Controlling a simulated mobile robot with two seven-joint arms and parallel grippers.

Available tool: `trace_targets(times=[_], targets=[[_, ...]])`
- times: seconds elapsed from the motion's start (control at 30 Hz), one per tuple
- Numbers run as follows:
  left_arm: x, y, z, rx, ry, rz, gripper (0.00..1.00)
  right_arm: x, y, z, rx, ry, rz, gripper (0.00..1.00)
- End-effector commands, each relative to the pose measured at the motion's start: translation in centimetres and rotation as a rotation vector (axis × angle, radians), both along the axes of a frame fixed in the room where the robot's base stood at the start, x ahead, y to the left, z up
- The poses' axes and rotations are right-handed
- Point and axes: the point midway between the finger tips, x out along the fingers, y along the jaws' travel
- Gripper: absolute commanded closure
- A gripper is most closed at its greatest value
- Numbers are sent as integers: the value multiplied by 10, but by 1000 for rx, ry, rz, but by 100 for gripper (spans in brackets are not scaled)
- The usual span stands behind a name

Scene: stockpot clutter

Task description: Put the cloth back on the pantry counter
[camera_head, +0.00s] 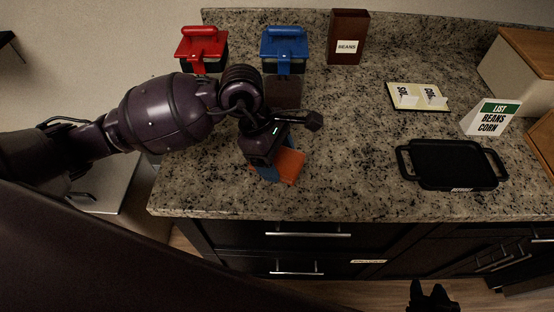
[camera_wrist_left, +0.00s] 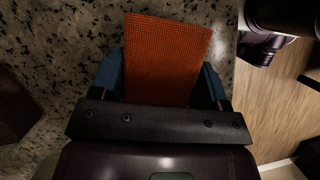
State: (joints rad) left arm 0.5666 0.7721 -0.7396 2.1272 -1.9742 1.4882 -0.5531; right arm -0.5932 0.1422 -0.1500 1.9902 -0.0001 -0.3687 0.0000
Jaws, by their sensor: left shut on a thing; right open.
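The orange cloth (camera_head: 290,164) is a flat woven piece at the front left of the granite counter (camera_head: 340,180). My left gripper (camera_head: 270,170) points down and is shut on it. In the left wrist view the cloth (camera_wrist_left: 165,60) sticks out between the blue fingers, above the speckled counter (camera_wrist_left: 60,50); I cannot tell whether it touches the surface. My right gripper (camera_head: 432,292) is open and empty at the bottom of the head view, in front of the drawers.
A red-lidded container (camera_head: 201,50), a blue-lidded container (camera_head: 284,50) and a brown beans box (camera_head: 348,38) stand at the back. The middle front counter is clear.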

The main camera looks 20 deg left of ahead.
Motion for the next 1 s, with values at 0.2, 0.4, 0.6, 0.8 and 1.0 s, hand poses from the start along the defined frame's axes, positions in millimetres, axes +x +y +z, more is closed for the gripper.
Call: trace_targets(times=[0.2,0.4,0.6,0.8,1.0], targets=[[0,0,-15,0,-1,0,50,-6,-1,-4,-1,12,-3,57],[0,0,-15,0,-1,0,50,-10,-2,-7,-1,20,-5,57],[0,0,-17,0,0,0,17,-10,-1,-8,0,21,-5,57],[0,0,-17,0,0,0,6,-4,-1,-6,-1,11,-2,57],[0,0,-14,0,-1,0,6,0,0,-1,-1,0,1,57]])
